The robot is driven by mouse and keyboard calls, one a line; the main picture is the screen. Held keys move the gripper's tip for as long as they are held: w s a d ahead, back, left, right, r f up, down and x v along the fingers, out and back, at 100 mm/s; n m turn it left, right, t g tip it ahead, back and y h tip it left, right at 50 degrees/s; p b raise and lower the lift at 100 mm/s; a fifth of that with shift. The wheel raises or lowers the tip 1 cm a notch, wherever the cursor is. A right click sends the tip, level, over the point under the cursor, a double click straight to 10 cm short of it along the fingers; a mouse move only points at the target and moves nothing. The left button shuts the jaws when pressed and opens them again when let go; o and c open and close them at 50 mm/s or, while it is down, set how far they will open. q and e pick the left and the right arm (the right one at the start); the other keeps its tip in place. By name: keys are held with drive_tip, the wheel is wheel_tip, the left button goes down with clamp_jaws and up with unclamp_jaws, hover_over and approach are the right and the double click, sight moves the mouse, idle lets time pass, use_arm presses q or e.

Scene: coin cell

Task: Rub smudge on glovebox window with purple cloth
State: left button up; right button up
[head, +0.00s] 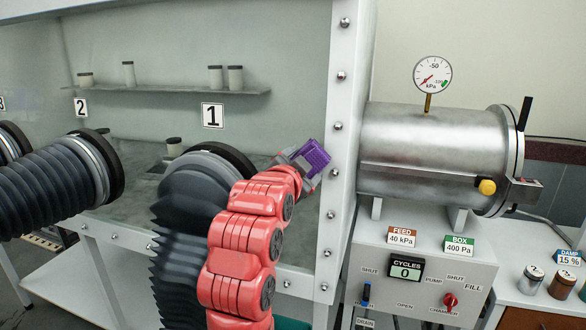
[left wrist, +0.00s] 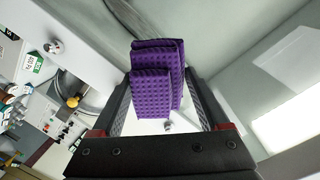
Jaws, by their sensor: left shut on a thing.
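The purple cloth (head: 315,157) is a folded, dimpled pad held at the end of my red left arm, in front of the lower right part of the glovebox window (head: 285,125). My left gripper (head: 300,163) is shut on it. In the left wrist view the cloth (left wrist: 152,92) sits between the two fingers and sticks out past their tips, with the pale window behind it. I cannot tell whether the cloth touches the window. I cannot make out the smudge; the cloth or arm may hide it. My right gripper is not in view.
The white bolted frame post (head: 341,110) stands just right of the cloth. Black glove ports with bellows sleeves (head: 60,185) stick out at left and behind my arm. A metal chamber (head: 430,150) with a gauge (head: 432,75) and control box (head: 425,270) is at right.

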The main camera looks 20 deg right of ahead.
use_arm(q)
drive_tip(key=w+a+f+b, duration=0.2)
drive_tip(key=w+a+b, duration=0.1)
drive_tip(key=a, duration=0.3)
drive_tip(key=shift+w, duration=0.45)
idle(0.5)
drive_tip(key=shift+a+b, duration=0.1)
drive_tip(key=shift+b, duration=0.2)
drive_tip(key=b+v, duration=0.2)
drive_tip(key=v, duration=0.3)
drive_tip(key=shift+s+a+b, duration=0.15)
drive_tip(key=shift+s+b, duration=0.15)
drive_tip(key=shift+s, duration=0.1)
